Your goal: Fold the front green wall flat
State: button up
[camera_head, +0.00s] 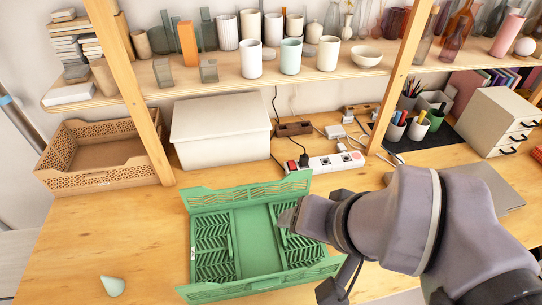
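A green folding crate (246,207) sits on the wooden table in the middle of the view. Its front wall (225,289) runs along the near edge and is not folded onto the floor; its exact tilt is hard to tell. Its back wall (215,197) stands up at the far edge. The slatted left side wall (212,247) and right side wall (300,250) lie flat inside, with the plain floor (257,243) showing between them. My gripper (286,219) is over the right part of the crate, behind the front wall. Its fingers are small and partly hidden by my arm.
A pale green cone (113,286) lies left of the crate. A tan basket (95,155), a white lidded box (220,132) and a power strip (325,163) stand behind it. A wooden shelf with cups and vases is above. A grey laptop (480,186) lies at right, behind my arm.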

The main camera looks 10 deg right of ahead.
aim_at(326, 266)
jog(key=u, duration=0.9)
jog(key=k+l+u, duration=0.1)
jog(key=l+u, duration=0.25)
jog(key=k+l+u, duration=0.15)
jog(key=u, duration=0.2)
jog(key=k+l+u, duration=0.3)
jog(key=i+l, duration=0.05)
jog(key=i, duration=0.05)
